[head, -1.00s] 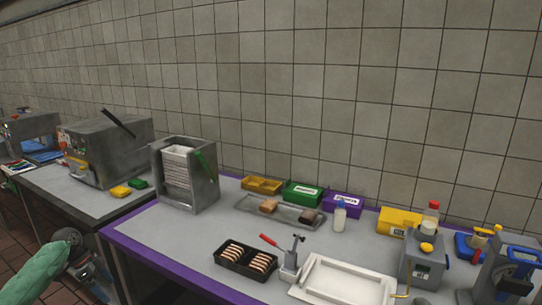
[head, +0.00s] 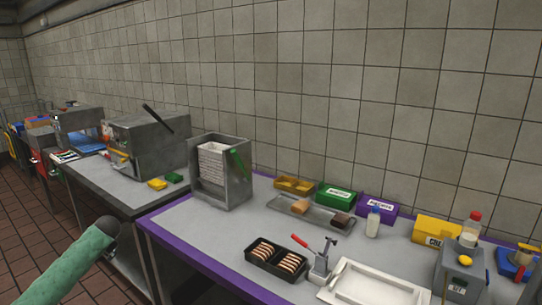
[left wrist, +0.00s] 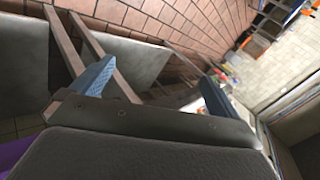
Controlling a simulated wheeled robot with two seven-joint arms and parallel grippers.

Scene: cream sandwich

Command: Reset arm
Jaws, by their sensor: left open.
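My left arm, in a green sleeve, comes in at the lower left of the head view, in front of the counters. Its gripper is not clear there. In the left wrist view my left gripper (left wrist: 160,72) shows two blue fingers spread wide apart, with nothing between them. It is clear of the counter items. My right arm and gripper are not in view.
The purple-edged counter (head: 205,243) holds a black tray of sliced food (head: 276,260), a white tray (head: 374,285), a metal rack (head: 222,172) and coloured boxes. A grey counter (head: 105,186) with a large machine (head: 150,145) stands left. Tiled floor (head: 35,215) is open at left.

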